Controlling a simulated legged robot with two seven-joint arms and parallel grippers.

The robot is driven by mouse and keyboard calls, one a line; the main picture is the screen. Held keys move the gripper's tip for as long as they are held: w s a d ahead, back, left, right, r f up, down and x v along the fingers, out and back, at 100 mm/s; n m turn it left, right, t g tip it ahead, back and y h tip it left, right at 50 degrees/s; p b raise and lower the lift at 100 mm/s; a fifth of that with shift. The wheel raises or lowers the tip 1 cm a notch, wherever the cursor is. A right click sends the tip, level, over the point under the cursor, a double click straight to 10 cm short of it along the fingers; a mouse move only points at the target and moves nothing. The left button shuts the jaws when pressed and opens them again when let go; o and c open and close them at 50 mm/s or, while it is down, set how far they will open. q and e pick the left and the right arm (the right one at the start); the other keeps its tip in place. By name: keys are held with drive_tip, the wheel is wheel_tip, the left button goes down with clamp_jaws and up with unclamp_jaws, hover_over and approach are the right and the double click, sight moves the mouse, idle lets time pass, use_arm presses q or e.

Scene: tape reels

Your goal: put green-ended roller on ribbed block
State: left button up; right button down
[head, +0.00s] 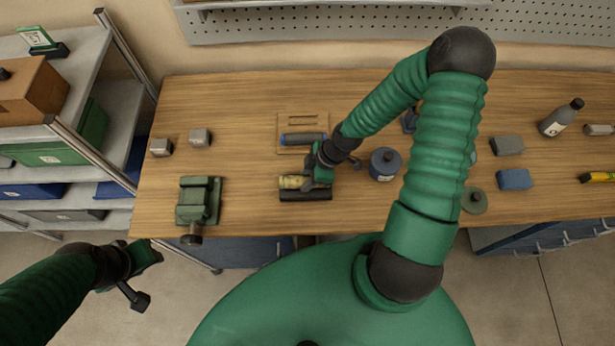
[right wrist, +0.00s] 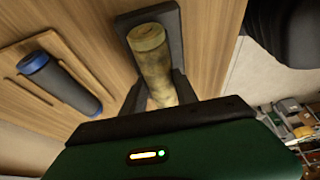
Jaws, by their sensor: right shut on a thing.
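A mottled yellow-olive roller (head: 291,182) is at the dark grey block (head: 305,196) near the front of the bench. My right gripper (head: 318,180) is shut on this roller. In the right wrist view the roller (right wrist: 152,58) has an olive near end and lies between the two dark fingers (right wrist: 160,92), with the dark block (right wrist: 176,22) right behind it. I cannot tell whether the roller touches the block. A tan board (head: 288,149) with raised strips lies just behind. A dark roller with blue ends (head: 303,138) lies on it. My left gripper (head: 140,278) is off the bench at lower left.
A green vise (head: 198,200) and two small grey blocks (head: 200,138) stand to the left. A dark blue round container (head: 385,164) is right of my right gripper. Grey and blue blocks (head: 514,179) and a bottle (head: 560,118) are farther right. The bench between vise and board is clear.

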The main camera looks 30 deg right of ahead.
drive_tip(key=shift+s+d+f, duration=0.1)
drive_tip(key=shift+s+d, duration=0.05)
drive_tip(key=c, duration=1.4)
unclamp_jaws()
drive_tip(key=shift+s, duration=0.1)
drive_tip(key=o, duration=0.4)
drive_tip(key=shift+w+a, duration=0.2)
drive_tip(key=shift+a, duration=0.1)
